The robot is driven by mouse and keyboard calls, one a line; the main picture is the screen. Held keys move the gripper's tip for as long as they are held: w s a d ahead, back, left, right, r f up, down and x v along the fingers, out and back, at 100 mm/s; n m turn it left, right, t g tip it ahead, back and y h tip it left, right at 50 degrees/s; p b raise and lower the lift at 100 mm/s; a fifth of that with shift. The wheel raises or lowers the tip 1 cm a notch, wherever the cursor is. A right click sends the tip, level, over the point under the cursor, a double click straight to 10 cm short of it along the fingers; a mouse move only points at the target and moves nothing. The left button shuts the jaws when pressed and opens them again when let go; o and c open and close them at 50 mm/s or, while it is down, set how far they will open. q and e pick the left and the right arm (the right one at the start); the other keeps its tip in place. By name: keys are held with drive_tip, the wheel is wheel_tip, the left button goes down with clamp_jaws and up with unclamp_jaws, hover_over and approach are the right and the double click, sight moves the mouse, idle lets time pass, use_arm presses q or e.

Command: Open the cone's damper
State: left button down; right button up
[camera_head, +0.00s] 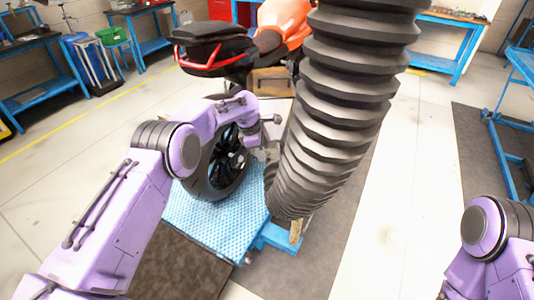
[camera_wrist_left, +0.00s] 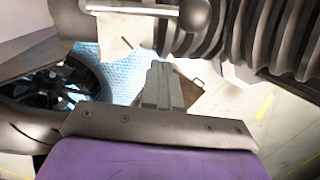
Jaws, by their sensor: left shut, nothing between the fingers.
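The thick black corrugated hose (camera_head: 340,100) hangs from the top and runs down to the blue platform behind the motorcycle. In the left wrist view the hose (camera_wrist_left: 270,35) runs off to the right from a dark grey end piece (camera_wrist_left: 68,18), which looks like the cone. A pale bar (camera_wrist_left: 130,9) lies across this piece; I cannot tell whether it is the damper's lever. My left gripper (camera_wrist_left: 163,72) is shut and empty, just below the end piece in that view. The cone is largely hidden there.
The orange motorcycle (camera_head: 283,20) stands with its rear wheel (camera_head: 222,160) on the blue textured platform (camera_head: 200,215), close beside my left arm. Blue workbenches (camera_head: 30,95) line the back.

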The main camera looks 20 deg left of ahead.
use_arm(q)
drive_tip(key=b+v, duration=0.1)
drive_tip(key=v, duration=0.6)
drive_tip(key=shift+s+r, duration=0.15)
